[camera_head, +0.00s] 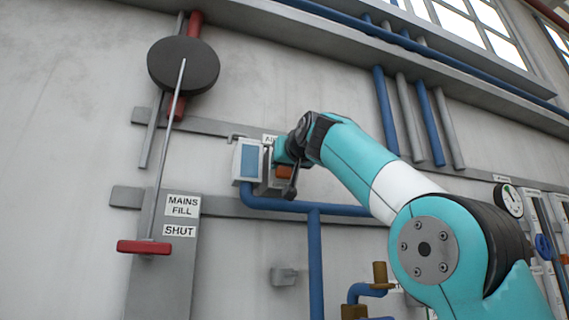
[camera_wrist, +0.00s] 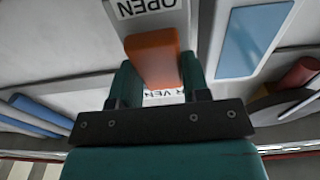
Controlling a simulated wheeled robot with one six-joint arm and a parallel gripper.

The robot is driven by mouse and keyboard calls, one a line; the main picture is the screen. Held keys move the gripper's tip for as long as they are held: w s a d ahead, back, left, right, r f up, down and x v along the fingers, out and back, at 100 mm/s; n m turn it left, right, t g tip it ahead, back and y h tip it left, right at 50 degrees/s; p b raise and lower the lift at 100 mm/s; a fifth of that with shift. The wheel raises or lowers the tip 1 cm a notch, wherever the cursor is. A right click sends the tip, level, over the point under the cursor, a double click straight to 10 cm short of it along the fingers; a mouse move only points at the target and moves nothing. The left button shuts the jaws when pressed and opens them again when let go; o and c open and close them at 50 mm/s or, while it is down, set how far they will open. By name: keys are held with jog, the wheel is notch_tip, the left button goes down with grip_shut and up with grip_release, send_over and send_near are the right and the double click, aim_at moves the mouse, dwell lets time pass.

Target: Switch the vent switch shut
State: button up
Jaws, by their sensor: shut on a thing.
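The vent switch is an orange lever (camera_head: 284,172) on a small grey box on the wall, in the middle of the head view. In the wrist view the orange lever (camera_wrist: 152,60) stands between my two teal fingers. My gripper (camera_head: 286,160) is shut on it; the same gripper (camera_wrist: 158,78) shows close up in the wrist view. An upside-down OPEN label (camera_wrist: 147,7) lies by the lever's end in the wrist view. A second label (camera_wrist: 165,97), partly hidden by my fingers, shows only a few letters.
A blue-fronted box (camera_head: 249,161) adjoins the switch on the left. A blue pipe (camera_head: 315,240) runs below it. Further left hang a red-handled lever (camera_head: 144,247) and MAINS FILL and SHUT labels (camera_head: 181,218). A gauge (camera_head: 509,200) is at the right.

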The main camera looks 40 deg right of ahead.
dwell(0.5)
jog(key=o, duration=0.9)
jog(key=shift+s, duration=0.1)
jog(key=shift+r+v, duration=0.15)
jog(key=shift+v, duration=2.7)
jog(key=shift+r+v, duration=0.2)
jog(key=shift+v, duration=2.65)
jog(key=shift+r+v, duration=0.15)
jog(key=shift+v, duration=2.75)
